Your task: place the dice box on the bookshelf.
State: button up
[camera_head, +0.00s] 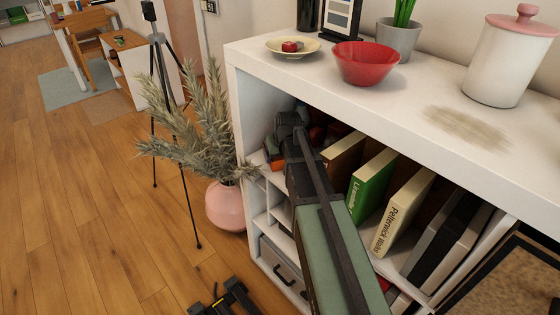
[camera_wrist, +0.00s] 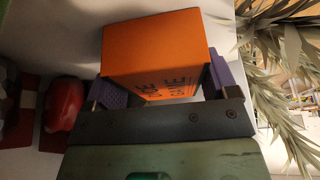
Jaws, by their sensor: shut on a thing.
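The dice box is orange with dark lettering. In the wrist view the dice box (camera_wrist: 155,45) sits between the purple pads of my gripper (camera_wrist: 165,84), which is shut on it. In the head view only a small orange part of the box (camera_head: 276,162) shows past my wrist, at the left end of the bookshelf's upper opening. My arm hides most of the box and the fingers there. The white bookshelf (camera_head: 243,87) stands on the wooden floor. I cannot tell whether the box touches a shelf board.
Green (camera_head: 368,183) and cream (camera_head: 402,213) books stand right of my arm. A red rounded object (camera_wrist: 65,103) lies left of the gripper in the wrist view. A red bowl (camera_head: 366,64) and plate (camera_head: 292,51) sit on top. A spiky plant (camera_head: 190,130) stands beside the shelf's left side.

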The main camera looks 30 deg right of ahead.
jog(key=shift+r, duration=0.15)
jog(key=shift+f, duration=0.2)
jog(key=o, duration=1)
jog(key=shift+r, duration=0.1)
jog(key=p+v, duration=0.7)
jog(key=v, duration=0.1)
jog(key=shift+r+p, duration=0.1)
jog(key=shift+p, duration=0.2)
jog(key=s+a+g, duration=0.1)
jog(key=s+a, duration=0.4)
jog(key=a, duration=0.1)
jog(key=s+a+f+n+g, duration=0.1)
jog(key=s+a+g, duration=0.1)
jog(key=s+a, duration=0.3)
jog(key=s+a+g, duration=0.1)
jog(key=s+a, duration=0.5)
jog(key=shift+s+a+f+n+g+y, duration=0.3)
jog(key=shift+s+f, duration=0.1)
